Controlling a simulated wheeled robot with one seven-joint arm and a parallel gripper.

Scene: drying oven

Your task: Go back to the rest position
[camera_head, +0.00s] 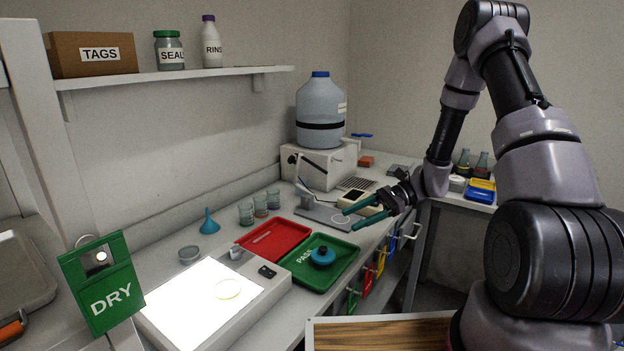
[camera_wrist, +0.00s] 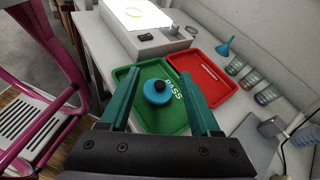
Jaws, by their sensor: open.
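My gripper (camera_head: 364,210) is open and empty, held above the front edge of the bench near the green tray. Its two teal fingers also show in the wrist view (camera_wrist: 160,98), spread apart with nothing between them. The green tray (camera_head: 337,277) marked PASS lies flat on the bench, left of my gripper in the head view. A blue round object with a dark knob (camera_head: 322,256) sits in the green tray. In the wrist view this blue object (camera_wrist: 156,92) appears beyond my fingers, apart from them.
A red tray (camera_head: 272,241) lies beside the green one. A lit light box (camera_head: 200,305) and a green DRY sign (camera_head: 101,284) stand at left. Several beakers (camera_head: 260,207) and a blue funnel (camera_head: 209,222) stand behind. A large bottle (camera_head: 320,110) is at the back. A pink-framed stool (camera_wrist: 35,110) stands below.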

